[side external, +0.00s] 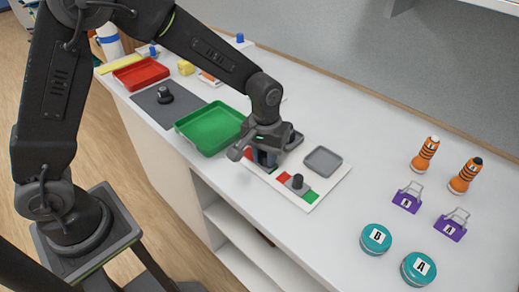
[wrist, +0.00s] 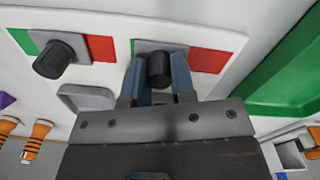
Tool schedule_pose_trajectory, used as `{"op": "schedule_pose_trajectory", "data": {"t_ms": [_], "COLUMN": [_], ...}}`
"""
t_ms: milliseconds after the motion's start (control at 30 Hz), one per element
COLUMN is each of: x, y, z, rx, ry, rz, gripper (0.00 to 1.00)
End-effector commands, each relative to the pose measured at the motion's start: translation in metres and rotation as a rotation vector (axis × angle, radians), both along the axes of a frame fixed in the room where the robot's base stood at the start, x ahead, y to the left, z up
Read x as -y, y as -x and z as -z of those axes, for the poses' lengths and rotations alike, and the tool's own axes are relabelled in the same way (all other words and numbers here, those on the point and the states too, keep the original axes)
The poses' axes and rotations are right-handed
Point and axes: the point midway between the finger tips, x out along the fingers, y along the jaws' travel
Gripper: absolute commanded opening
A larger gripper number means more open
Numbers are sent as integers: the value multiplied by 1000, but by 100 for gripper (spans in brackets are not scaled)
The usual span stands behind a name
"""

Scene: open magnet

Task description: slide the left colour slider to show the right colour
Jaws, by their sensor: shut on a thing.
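A white panel (wrist: 122,82) carries two colour sliders with dark knobs. My gripper (side external: 265,160) is low over the left slider and hides most of it in the side view. In the wrist view my gripper (wrist: 158,80) is shut on the left slider's knob (wrist: 158,68), one finger on each side. A wide red patch (wrist: 208,60) shows to the knob's right there, and only a thin green sliver to its left. The right slider's knob (side external: 298,182) stands free, with red (side external: 282,177) on its left and green (side external: 310,196) on its right.
A grey square pad (side external: 323,160) lies on the panel. A green tray (side external: 207,128) stands close on the left, a red tray (side external: 140,72) farther back. Orange striped bottles (side external: 425,152), purple clips (side external: 407,199) and teal tins (side external: 376,239) stand right, beyond clear counter.

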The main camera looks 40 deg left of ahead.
Motion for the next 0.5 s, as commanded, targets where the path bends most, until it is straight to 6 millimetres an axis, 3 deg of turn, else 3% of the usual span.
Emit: {"op": "schedule_pose_trajectory", "data": {"t_ms": [67, 300, 333, 500], "x": [10, 12, 12, 12], "y": [0, 0, 0, 0], "z": [-1, -1, -1, -1], "rx": [2, 3, 3, 2], "ry": [3, 6, 6, 6], "rz": [2, -1, -1, 0], "gripper": [0, 0, 26, 42]}}
